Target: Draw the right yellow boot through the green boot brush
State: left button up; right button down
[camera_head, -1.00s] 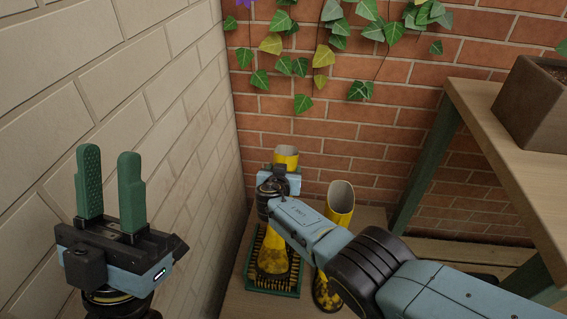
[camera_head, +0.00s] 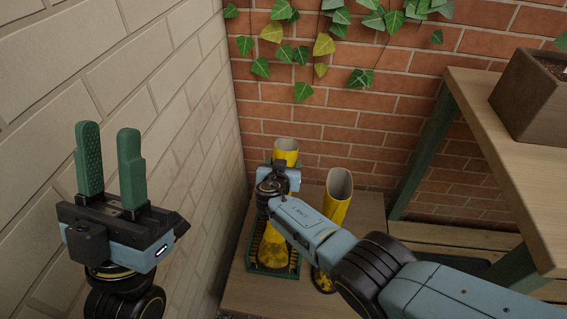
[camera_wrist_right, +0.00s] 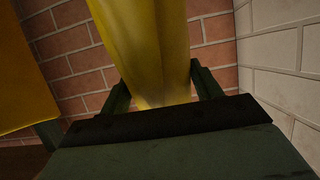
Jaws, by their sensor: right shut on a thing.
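A yellow boot stands upright, its shaft top (camera_head: 286,146) near the brick wall and its foot (camera_head: 271,250) in the green boot brush (camera_head: 253,262), a tray-like frame with bristles. My right gripper (camera_head: 279,181) is shut on this boot's shaft, which also shows between the fingers in the right wrist view (camera_wrist_right: 150,45). A second yellow boot (camera_head: 338,200) stands just to its right, partly behind my right arm; part of it shows at the left of the wrist view (camera_wrist_right: 22,85). My left gripper (camera_head: 110,170) is open and empty, raised at the left.
The brush and boots are on a low wooden platform (camera_head: 238,295) in the corner of a pale block wall (camera_head: 140,60) and a brick wall. A wooden bench (camera_head: 500,130) with a brown planter (camera_head: 535,100) stands at the right. Ivy hangs above.

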jog(key=shift+r+p, duration=3.7)
jog(key=shift+r, duration=0.8)
